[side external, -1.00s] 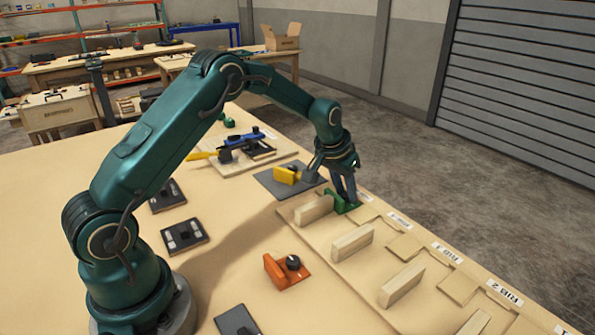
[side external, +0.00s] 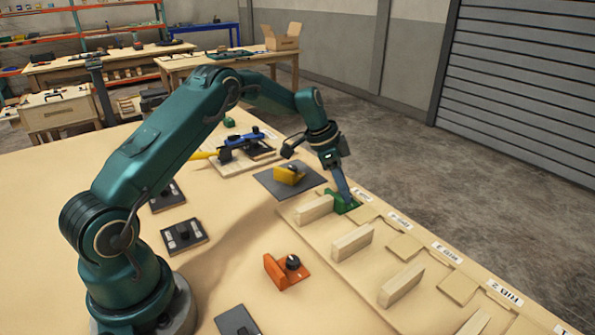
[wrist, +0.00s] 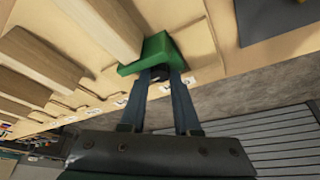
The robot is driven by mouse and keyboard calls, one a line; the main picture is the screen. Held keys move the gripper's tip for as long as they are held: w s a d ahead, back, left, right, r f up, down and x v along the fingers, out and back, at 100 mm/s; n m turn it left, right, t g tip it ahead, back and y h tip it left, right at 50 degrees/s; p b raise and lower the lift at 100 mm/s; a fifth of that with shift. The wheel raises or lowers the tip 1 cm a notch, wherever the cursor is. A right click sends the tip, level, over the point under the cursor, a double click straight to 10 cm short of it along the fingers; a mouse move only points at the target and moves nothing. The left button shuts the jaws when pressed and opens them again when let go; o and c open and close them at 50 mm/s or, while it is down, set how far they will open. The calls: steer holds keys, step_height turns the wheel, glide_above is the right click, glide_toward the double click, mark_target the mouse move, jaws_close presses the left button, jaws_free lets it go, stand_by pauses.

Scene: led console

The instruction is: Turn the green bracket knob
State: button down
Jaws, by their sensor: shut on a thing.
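The green bracket (side external: 341,204) sits at the far end of the row of wooden blocks on the board. It also shows in the wrist view (wrist: 150,52), against the end of a wooden block. Its dark knob (wrist: 160,74) shows between my fingertips in the wrist view. My gripper (side external: 346,197) reaches down to the bracket, tilted, and is shut on the knob. The fingers (wrist: 160,78) cover the knob's sides, and in the side view they hide it.
An orange bracket (side external: 280,272) with a black knob stands nearer on the table. A yellow bracket (side external: 290,176) stands on a grey mat (side external: 265,183) left of my gripper. Wooden blocks (side external: 352,243) line the board.

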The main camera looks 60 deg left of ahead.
steer(key=shift+r+m, duration=0.1)
steer(key=shift+m, duration=0.3)
steer(key=c, duration=0.9)
jaws_free()
